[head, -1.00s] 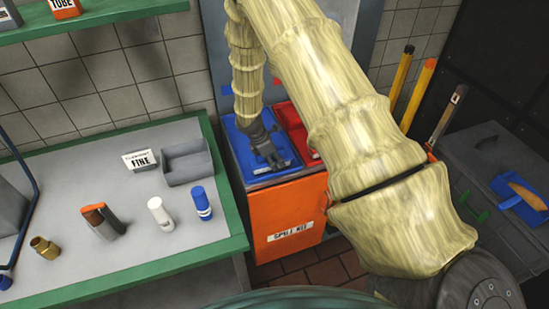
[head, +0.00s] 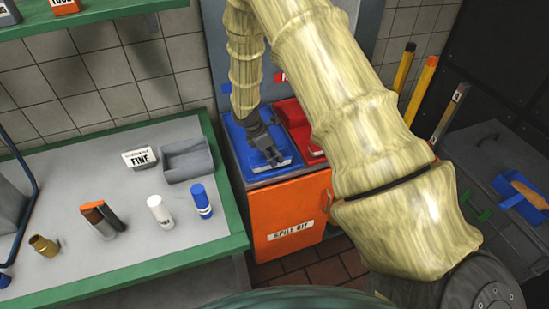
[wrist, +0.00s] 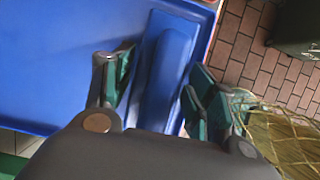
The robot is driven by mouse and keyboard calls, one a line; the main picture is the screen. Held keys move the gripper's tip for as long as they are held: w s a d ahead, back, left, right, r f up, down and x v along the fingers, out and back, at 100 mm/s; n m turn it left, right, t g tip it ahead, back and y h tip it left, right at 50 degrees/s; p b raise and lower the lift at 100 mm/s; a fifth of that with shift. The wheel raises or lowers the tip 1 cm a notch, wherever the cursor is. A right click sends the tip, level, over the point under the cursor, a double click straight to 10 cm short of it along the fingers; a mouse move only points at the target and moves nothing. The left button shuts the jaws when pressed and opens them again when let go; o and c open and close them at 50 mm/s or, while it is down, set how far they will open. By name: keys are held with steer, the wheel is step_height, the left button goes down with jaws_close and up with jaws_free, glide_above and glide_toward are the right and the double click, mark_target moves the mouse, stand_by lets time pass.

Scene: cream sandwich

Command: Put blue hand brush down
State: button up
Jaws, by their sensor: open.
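A long blue hand brush (wrist: 168,65) lies on the blue tray (wrist: 60,65) in the wrist view, near the tray's right edge. My gripper (wrist: 155,88) is open, with one green-padded finger on each side of the brush and a visible gap to each. In the head view my gripper (head: 270,155) points down over the blue tray (head: 240,143) on top of the orange cabinet.
A red tray (head: 289,112) sits beside the blue one, partly behind my arm. The orange cabinet (head: 280,212) stands right of a green-edged bench (head: 110,255) with several small items. A blue dustpan with a wooden-handled tool (head: 522,193) lies on a dark case at right.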

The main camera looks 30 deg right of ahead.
steer(key=b+v, duration=0.2)
steer(key=v, duration=0.7)
steer(key=shift+a+r, duration=0.1)
steer(key=shift+r, duration=0.1)
steer(key=shift+s, duration=0.1)
